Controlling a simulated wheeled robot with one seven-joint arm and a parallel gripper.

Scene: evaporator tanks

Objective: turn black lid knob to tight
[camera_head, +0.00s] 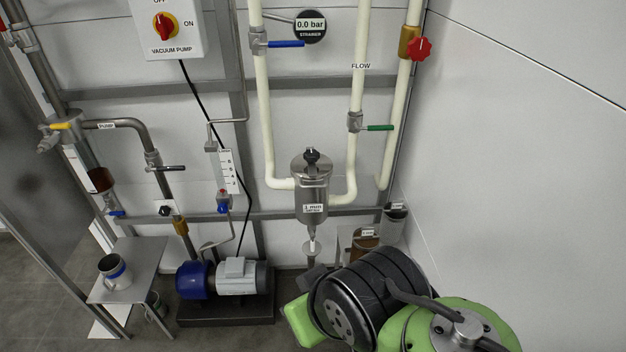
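The black lid knob (311,156) sits on top of the metal strainer pot (312,196), which hangs between two cream pipes at the middle of the view. The knob is small here and I cannot read its turn position or any tight mark. The pot carries a white label and its lid looks seated. My green and black arm (370,300) fills the lower right, below the pot and apart from the knob. My gripper's fingers are not visible, and nothing touches the knob.
A blue-handled valve (286,44) and a green-handled valve (379,127) sit on the pipes above. The strainer gauge (310,26) reads 0.0 bar. A pump (240,277) stands lower left. A white wall closes the right side.

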